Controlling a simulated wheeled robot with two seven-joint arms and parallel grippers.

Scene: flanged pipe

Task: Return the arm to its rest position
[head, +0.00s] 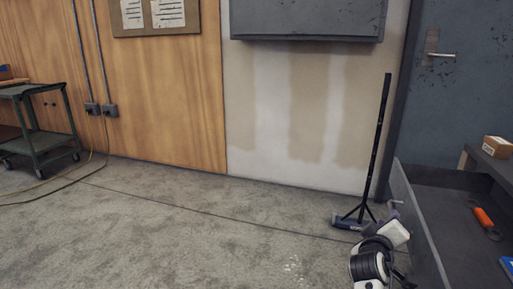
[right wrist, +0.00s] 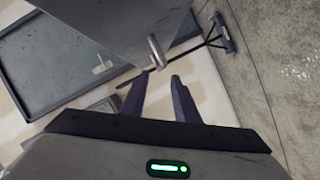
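My right arm (head: 370,262) shows at the lower right of the head view, low beside the dark grey bench. My right gripper (head: 373,228) is small and partly hidden there. In the right wrist view its two dark fingers (right wrist: 160,80) stand apart with nothing held between them. The fingertips point toward a grey panel edge with a small metal fitting (right wrist: 157,50) on it. Whether they touch it I cannot tell. My left arm and gripper are not in view.
The dark grey bench (head: 418,225) stands close on the right, with an orange-handled tool (head: 484,217) inside. A push broom (head: 378,135) leans on the wall behind my gripper. A green cart (head: 38,140) stands far left. The floor (head: 190,225) in the middle is clear.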

